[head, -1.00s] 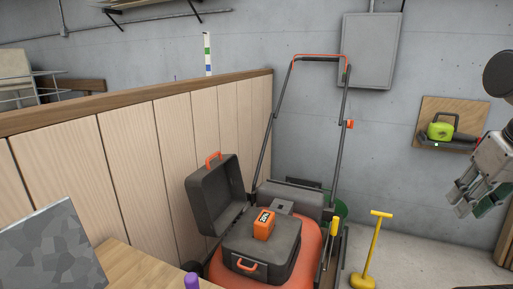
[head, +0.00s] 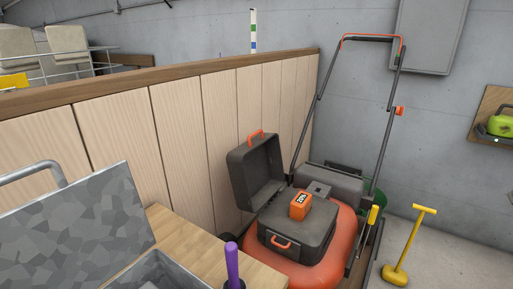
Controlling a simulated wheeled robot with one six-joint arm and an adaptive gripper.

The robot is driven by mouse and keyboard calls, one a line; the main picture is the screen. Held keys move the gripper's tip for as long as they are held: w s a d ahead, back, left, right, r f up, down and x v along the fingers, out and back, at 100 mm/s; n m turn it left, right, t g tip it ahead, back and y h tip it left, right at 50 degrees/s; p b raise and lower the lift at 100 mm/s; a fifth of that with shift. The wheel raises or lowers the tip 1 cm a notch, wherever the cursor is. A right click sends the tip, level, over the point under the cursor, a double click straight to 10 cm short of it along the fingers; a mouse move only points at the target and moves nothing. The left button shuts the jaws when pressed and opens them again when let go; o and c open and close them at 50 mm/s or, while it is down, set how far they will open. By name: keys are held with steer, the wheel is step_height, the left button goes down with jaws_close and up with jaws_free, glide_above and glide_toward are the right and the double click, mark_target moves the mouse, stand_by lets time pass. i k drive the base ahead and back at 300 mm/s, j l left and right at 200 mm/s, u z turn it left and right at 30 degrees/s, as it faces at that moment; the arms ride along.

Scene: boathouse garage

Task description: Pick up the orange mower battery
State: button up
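The orange mower battery (head: 300,206) is a small block with a dark label. It sits on top of a dark grey case (head: 296,237) with an orange handle. The case rests on the orange deck of the lawn mower (head: 335,228). A dark lid (head: 258,172) with an orange handle stands open behind and left of the battery. My gripper is not in this view now.
A wooden partition (head: 185,125) runs behind on the left. A wooden bench (head: 185,240) with a metal box (head: 95,225) and a purple-handled tool (head: 232,262) is at front left. A yellow-handled tool (head: 408,245) stands right of the mower. Floor shows at far right.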

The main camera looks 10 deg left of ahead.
mark_target(300, 206)
steer(key=l+u, duration=0.25)
steer(key=l, duration=0.3)
steer(key=k+l+u, duration=0.3)
steer(key=l, duration=0.25)
steer(key=l+u, duration=0.4)
steer(key=l, duration=0.35)
steer(key=l+u, duration=0.35)
steer(key=l, duration=0.4)
steer(key=i+l+u, duration=0.35)
steer(key=l+u, duration=0.15)
steer(key=l, duration=0.15)
steer(key=i+l+u, duration=0.4)
steer(key=l+u, duration=0.15)
